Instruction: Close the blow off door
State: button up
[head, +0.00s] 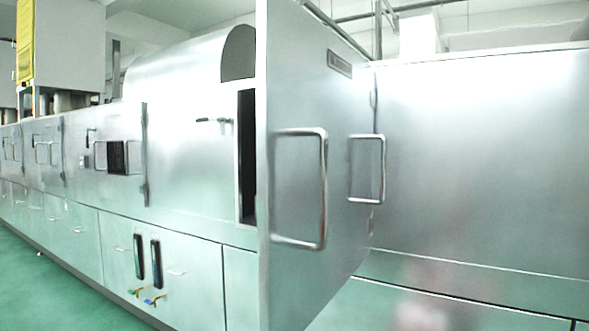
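The blow off door (300,90) is a tall, flat metal panel, right of the middle in the head view. It stands open, swung out from the machine toward me. Its far edge, with the hinges, is at the right, and its near edge is at the left. A large D-shaped handle (323,190) sits on the face turned to me. A second, smaller handle (382,170) shows near the far edge; I cannot tell what it is fixed to. A dark, narrow part of the opening (247,155) shows left of the door, and the door hides the rest. My gripper is not in view.
A long metal machine housing (185,140) runs away to the left, with several handles and lower cabinet doors (170,260). A flat metal wall (480,160) fills the right side. Green floor (50,290) is clear at the lower left.

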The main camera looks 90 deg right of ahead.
aim_at(315, 102)
jog(key=k+l+z, duration=0.15)
jog(key=z, duration=0.3)
jog(key=k+l+z, duration=0.3)
jog(key=z, duration=2.25)
